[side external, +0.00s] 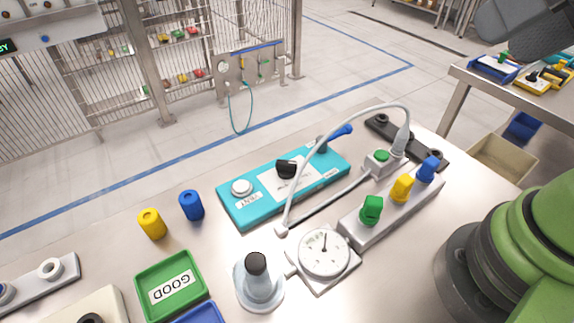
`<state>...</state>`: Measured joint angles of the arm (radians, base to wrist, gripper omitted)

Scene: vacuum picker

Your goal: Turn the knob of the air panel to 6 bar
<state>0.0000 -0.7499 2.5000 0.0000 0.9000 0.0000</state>
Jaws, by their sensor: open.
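The teal air panel (237,209) lies on the table in the middle of the side external view. Its black knob (286,168) sits near the panel's centre on a white plate; the scale marks are too small to read. A white round button (241,187) is at its left, by a VENT label. A blue-handled lever (341,132) is at its far right end. A white dial gauge (323,252) stands in front of the panel; its needle points roughly up, and its numbers are not legible. My gripper's fingers do not show, and nothing of mine touches the knob.
A white hose (337,116) arches over the panel's right side. A grey block with green, yellow and blue knobs (402,189) stands to the right. A clear black-topped cup (258,282), green GOOD tray (171,284), yellow (152,223) and blue cylinders (192,205) are at left.

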